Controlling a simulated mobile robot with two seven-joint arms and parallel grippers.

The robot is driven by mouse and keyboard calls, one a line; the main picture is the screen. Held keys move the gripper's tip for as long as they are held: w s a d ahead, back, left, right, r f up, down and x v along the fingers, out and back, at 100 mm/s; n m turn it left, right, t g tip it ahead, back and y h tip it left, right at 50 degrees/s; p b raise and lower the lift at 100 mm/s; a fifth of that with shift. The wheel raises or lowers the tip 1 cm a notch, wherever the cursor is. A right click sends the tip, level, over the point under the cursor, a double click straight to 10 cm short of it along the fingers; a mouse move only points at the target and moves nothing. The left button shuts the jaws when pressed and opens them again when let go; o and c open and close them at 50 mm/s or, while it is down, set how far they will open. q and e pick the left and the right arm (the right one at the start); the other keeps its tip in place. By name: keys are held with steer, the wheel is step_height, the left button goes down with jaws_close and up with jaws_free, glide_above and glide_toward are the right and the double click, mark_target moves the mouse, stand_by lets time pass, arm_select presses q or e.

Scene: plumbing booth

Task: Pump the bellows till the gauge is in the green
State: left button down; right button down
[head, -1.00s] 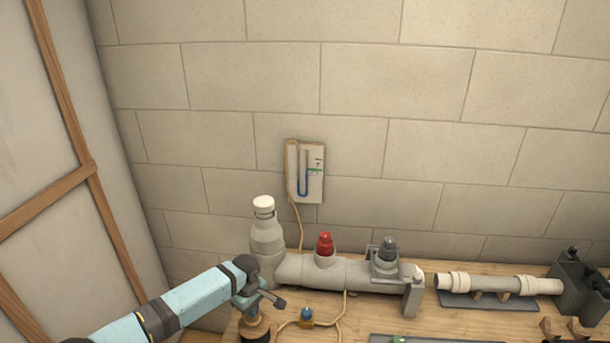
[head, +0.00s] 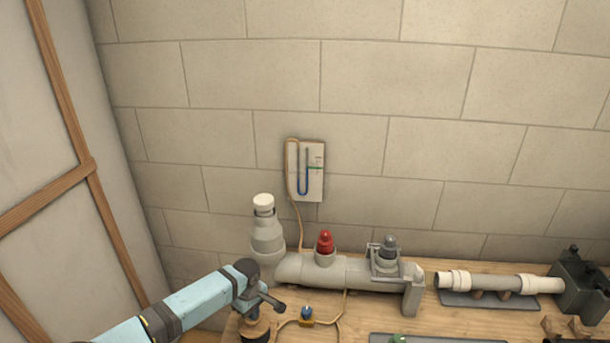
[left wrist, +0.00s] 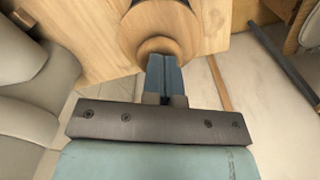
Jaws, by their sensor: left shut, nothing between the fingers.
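The gauge (head: 305,170) is a U-shaped tube with blue liquid on a pale wall board, with a small green mark beside its right leg. The blue lies low around the bend; its exact level against the green is too small to read. The bellows (head: 256,331) has a round wooden top at the bench's front left, and its lower body is out of view. My left gripper (head: 253,313) is shut and empty, pointing down over it. In the left wrist view the closed fingers (left wrist: 165,70) meet the wooden knob (left wrist: 160,46) of the bellows; contact cannot be told.
A grey pipe (head: 338,272) with a white-capped bottle-shaped end (head: 265,225), a red cap (head: 325,242) and a grey cap (head: 389,246) lies behind. A tan hose (head: 338,322) and brass valve with blue knob (head: 307,312) sit right of the bellows. A white pipe (head: 498,283) lies farther right.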

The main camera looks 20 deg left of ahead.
arm_select(q)
steer(key=shift+f+b, duration=0.35)
steer(key=shift+f, duration=0.6)
steer(key=shift+r+p, duration=0.9)
steer(key=shift+r, duration=1.15)
